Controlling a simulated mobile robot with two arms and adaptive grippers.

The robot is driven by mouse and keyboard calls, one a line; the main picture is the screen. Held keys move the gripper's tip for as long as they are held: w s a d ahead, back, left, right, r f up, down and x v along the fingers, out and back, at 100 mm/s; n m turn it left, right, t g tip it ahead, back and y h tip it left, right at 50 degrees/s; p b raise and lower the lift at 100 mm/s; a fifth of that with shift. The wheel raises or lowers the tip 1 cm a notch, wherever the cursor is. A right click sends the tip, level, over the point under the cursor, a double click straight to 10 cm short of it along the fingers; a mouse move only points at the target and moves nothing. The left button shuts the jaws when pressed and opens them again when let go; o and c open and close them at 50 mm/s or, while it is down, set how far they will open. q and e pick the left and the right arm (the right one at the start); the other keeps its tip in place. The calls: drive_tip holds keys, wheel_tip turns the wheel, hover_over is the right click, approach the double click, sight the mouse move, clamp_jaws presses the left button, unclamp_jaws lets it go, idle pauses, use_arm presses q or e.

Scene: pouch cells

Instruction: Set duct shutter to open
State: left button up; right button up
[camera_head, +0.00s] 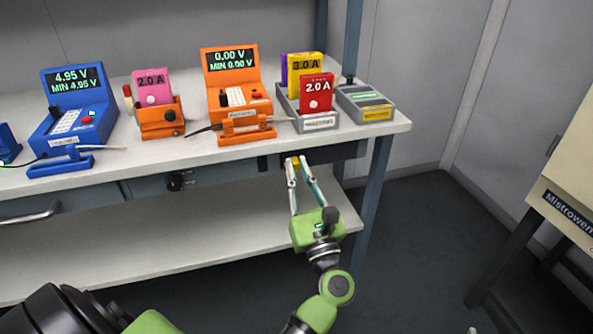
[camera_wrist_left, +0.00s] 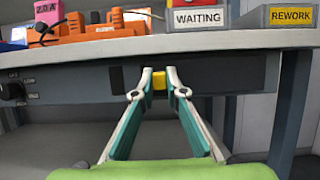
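The duct shutter appears to be the dark panel (camera_head: 338,153) under the bench's front edge; it also shows in the wrist view (camera_wrist_left: 222,76). A small yellow knob (camera_head: 295,161) sits toward the panel's left part, seen in the wrist view (camera_wrist_left: 159,80) as a yellow block. My left gripper (camera_head: 293,163) reaches up to it from the front. Its fingertips (camera_wrist_left: 159,78) are on both sides of the yellow knob and appear to be closed on it. Any open or closed marking is not readable. My right gripper is not in view.
The bench top (camera_head: 190,152) carries a blue meter (camera_head: 72,110), an orange meter (camera_head: 232,80), a waiting tray (camera_head: 318,122) with cells, and a rework tray (camera_head: 365,103). A black dial (camera_head: 175,182) is left on the bench front. A blue leg (camera_head: 373,190) stands at right.

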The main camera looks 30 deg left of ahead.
use_arm(q)
drive_tip(key=o, duration=0.4)
drive_tip(key=shift+w+d, duration=0.2)
drive_tip(key=shift+c, duration=0.2)
drive_tip(key=shift+s, duration=0.1)
drive_tip(key=v, duration=0.7)
drive_tip(key=shift+s+d+f, duration=0.1)
